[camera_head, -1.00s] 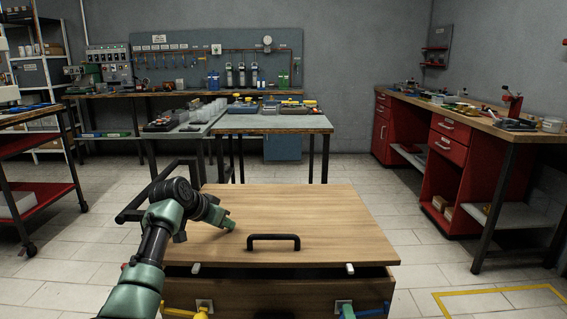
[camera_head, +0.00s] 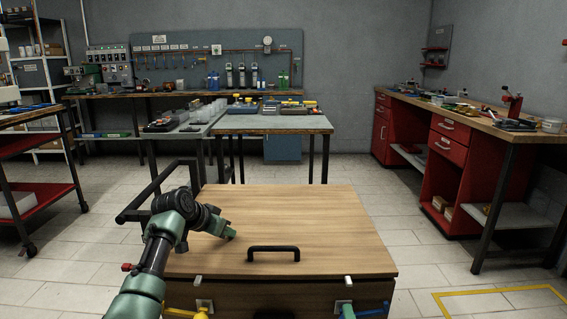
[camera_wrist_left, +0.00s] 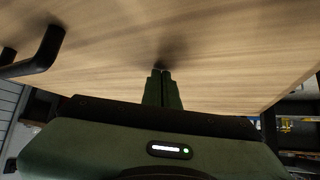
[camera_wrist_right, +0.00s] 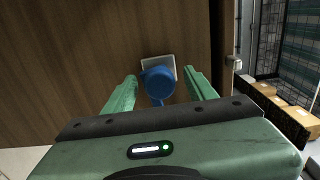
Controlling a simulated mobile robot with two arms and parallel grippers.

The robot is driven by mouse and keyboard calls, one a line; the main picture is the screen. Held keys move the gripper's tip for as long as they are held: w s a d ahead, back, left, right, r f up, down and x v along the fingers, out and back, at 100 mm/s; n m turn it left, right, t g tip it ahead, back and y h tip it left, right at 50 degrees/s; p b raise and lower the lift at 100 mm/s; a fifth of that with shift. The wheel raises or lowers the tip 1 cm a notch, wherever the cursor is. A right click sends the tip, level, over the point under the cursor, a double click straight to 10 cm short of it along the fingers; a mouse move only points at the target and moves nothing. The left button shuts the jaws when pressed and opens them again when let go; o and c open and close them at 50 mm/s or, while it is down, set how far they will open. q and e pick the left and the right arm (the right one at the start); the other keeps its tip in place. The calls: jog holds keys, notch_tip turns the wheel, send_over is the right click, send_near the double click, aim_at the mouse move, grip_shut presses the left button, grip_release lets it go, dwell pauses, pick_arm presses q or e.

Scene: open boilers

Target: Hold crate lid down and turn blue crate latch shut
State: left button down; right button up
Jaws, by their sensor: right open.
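My left gripper (camera_head: 231,236) touches the lid top, left of the black handle (camera_head: 273,249). In the left wrist view its fingers (camera_wrist_left: 161,73) are together, empty, with tips against the wood. The blue crate latch (camera_wrist_right: 158,82) sits on a pale plate on the crate front, its short lever pointing down in the right wrist view. My right gripper (camera_wrist_right: 160,80) is open, one finger on each side of the latch; contact is unclear.
A yellow latch (camera_head: 201,313) is on the left of the crate front. Two pale catches (camera_head: 198,281) show at the lid's front edge. A black rail (camera_head: 150,190) stands left of the crate. Benches stand behind and right, with clear floor between.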

pick_arm(q)
jog(key=shift+f, duration=0.5)
pick_arm(e)
jog(key=shift+c, duration=0.6)
grip_shut()
jog(key=n, duration=0.4)
jog(key=shift+n, duration=0.3)
jog(key=n, duration=1.1)
jog(key=shift+o, duration=0.6)
grip_release()
